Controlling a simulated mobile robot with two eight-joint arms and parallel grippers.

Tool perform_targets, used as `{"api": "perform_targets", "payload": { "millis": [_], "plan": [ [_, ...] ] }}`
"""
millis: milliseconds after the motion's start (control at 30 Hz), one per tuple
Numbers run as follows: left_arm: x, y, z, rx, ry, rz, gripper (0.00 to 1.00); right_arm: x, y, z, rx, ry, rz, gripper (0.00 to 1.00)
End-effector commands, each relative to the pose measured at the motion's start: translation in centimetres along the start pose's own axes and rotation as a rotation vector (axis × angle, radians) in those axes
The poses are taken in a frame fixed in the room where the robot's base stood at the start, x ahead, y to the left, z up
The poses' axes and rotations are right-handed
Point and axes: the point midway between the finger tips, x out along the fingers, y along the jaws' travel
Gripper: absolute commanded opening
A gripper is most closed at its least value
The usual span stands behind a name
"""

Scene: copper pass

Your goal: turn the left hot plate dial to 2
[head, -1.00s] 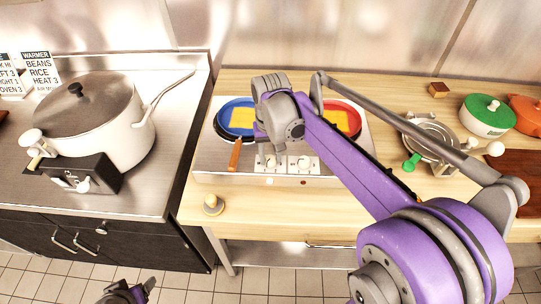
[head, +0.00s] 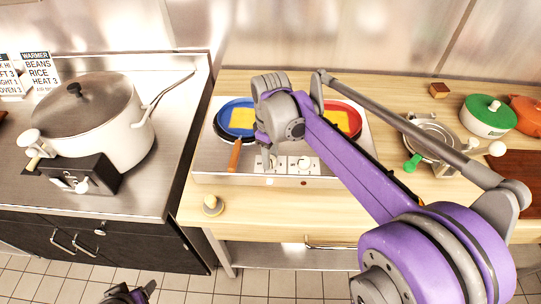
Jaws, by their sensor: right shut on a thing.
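The hot plate (head: 208,164) stands on the wooden counter with two dials on its white front panel. The left dial is largely hidden by my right gripper (head: 267,160), which reaches down over it and is shut on it. I cannot read the left dial's setting. The right dial (head: 304,163) shows beside it, clear of the gripper. A blue pan (head: 225,117) and a red pan (head: 352,112), each with yellow food, sit on the hot plate, partly behind my arm. My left gripper (head: 138,294) is at the bottom edge, small and partly cut off.
A lidded white pot (head: 125,135) stands on the steel counter at left, behind a black control box (head: 90,183). The blue pan's orange handle (head: 235,155) sticks out close to my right gripper. A green-lidded pot (head: 487,115) and a metal pot (head: 432,136) stand at right.

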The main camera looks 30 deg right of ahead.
Motion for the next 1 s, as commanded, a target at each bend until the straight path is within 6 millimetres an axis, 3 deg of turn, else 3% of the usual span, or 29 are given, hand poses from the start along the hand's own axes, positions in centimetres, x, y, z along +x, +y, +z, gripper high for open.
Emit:
{"api": "perform_targets", "payload": {
  "millis": [400,933,967,1000],
  "plan": [
    [0.06,0.0,0.06,0.0,0.0,0.0,0.68,-0.06,0.04,-0.02,-0.184,0.0,0.001,0.0],
    [0.06,0.0,0.07,0.0,-0.001,0.0,0.68,-0.06,0.04,-0.02,-0.207,0.001,0.001,0.0],
    [0.06,0.0,0.07,0.0,-0.001,0.0,0.68,-0.06,0.04,-0.02,-0.207,0.001,0.001,0.43],
    [0.06,0.0,0.07,0.0,-0.001,0.0,0.68,-0.06,0.04,-0.02,-0.207,0.0,0.001,0.5]
  ]
}}
